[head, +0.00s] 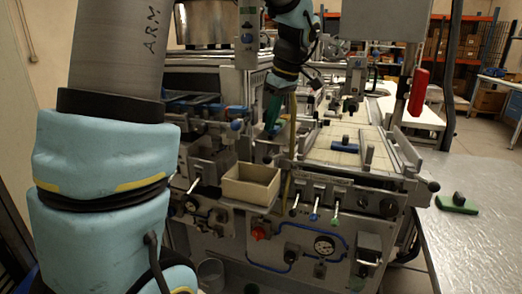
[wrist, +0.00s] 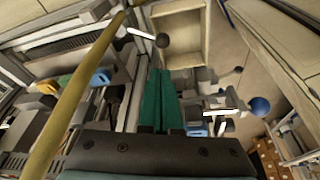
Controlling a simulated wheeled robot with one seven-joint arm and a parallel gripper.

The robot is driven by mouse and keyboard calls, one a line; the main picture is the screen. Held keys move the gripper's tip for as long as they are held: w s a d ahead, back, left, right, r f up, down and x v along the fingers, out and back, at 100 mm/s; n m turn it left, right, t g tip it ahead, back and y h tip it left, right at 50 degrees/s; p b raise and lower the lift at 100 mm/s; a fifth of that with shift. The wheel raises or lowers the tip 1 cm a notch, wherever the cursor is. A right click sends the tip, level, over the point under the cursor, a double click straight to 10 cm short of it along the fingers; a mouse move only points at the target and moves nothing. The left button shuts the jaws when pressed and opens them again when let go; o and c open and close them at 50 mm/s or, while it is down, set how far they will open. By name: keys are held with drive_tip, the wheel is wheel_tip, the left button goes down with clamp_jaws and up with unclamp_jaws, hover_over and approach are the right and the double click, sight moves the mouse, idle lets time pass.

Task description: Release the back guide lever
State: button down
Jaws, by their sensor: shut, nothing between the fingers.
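My gripper (head: 271,128) points down over the machine, between the beige box and the printing bed. Its green fingers (wrist: 159,72) are together and empty. In the wrist view a lever with a black ball knob (wrist: 162,40) stands just beyond the fingertips, apart from them; the knob also shows in the head view (head: 267,159). Another lever with a blue ball knob (wrist: 260,106) is off to the right in the wrist view, and left of my gripper in the head view (head: 237,125). I cannot tell which is the back guide lever, or whether either is engaged.
An open beige box (head: 251,183) sits on the machine's front ledge. A yellow hose (wrist: 65,120) crosses close beside the fingers. Several small levers line the front panel (head: 315,214). A grey table (head: 480,235) at right holds a green block (head: 457,205).

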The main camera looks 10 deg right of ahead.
sight(268, 156)
drive_tip(key=p+x, duration=0.2)
drive_tip(key=x, duration=0.8)
drive_tip(key=shift+s+d+n+b, duration=0.2)
drive_tip(key=shift+s+n+b, duration=0.2)
drive_tip(key=shift+n+b, duration=0.15)
idle(0.4)
drive_tip(key=shift+s+d+f+n+y+b, duration=0.1)
drive_tip(key=shift+s+d+n+y+b, duration=0.2)
drive_tip(key=shift+n+b, duration=0.3)
drive_tip(key=shift+s+d+n+y+b, duration=0.1)
drive_tip(key=shift+s+d+n+b, duration=0.1)
drive_tip(key=shift+s+n+b, duration=0.35)
drive_tip(key=d+n, duration=0.1)
drive_tip(key=s+n+g, duration=0.1)
drive_tip(key=n, duration=0.1)
drive_tip(key=s+d+n+g+y, duration=0.1)
drive_tip(key=n, duration=0.1)
drive_tip(key=shift+s+d+r, duration=0.1)
drive_tip(key=shift+d+r, duration=0.2)
drive_tip(key=shift+d, duration=0.05)
drive_tip(key=shift+s+d+n+g+p, duration=0.2)
drive_tip(key=shift+d+n, duration=0.1)
drive_tip(key=shift+n, duration=0.3)
drive_tip(key=shift+s+d+n+g+p, duration=0.1)
drive_tip(key=shift+d+n+g, duration=0.1)
drive_tip(key=shift+d+n, duration=0.3)
drive_tip(key=shift+s+d, duration=0.15)
drive_tip(key=shift+d, duration=0.2)
drive_tip(key=shift+f, duration=0.1)
